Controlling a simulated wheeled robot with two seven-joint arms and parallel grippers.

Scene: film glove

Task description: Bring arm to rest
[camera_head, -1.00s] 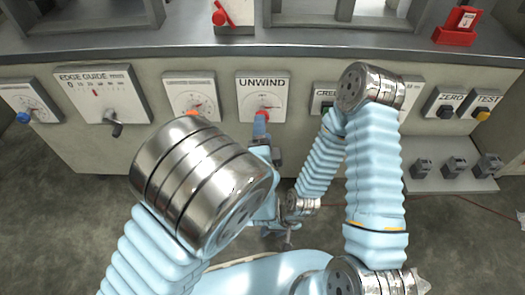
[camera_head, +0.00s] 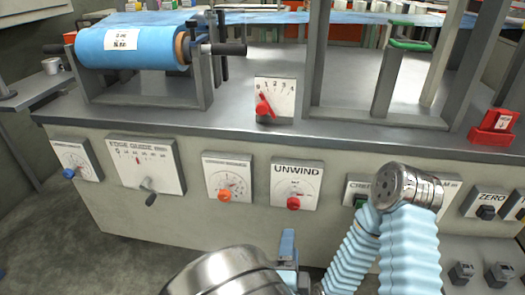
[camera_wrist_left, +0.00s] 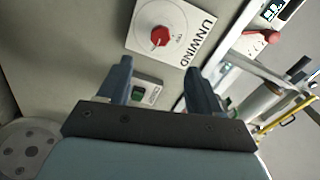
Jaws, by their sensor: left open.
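My left gripper (camera_wrist_left: 160,82) is open and empty in the left wrist view, its two dark blue fingers apart. Beyond the fingers is the panel with the UNWIND dial and its red knob (camera_wrist_left: 160,37), apart from the fingers. In the head view my left gripper (camera_head: 287,250) shows only in part at the bottom, below the UNWIND dial's red knob (camera_head: 293,203); my arm's metal joint hides the rest. My other arm stands at the right, in front of the panel by the green button (camera_head: 360,200). Its gripper is out of view.
The panel also carries an orange knob (camera_head: 225,195), an edge guide crank (camera_head: 148,190) and a blue knob (camera_head: 69,173). Above it are a blue film roll (camera_head: 125,45), a red lever dial (camera_head: 264,106) and a red block (camera_head: 494,128). Bare floor lies at lower left.

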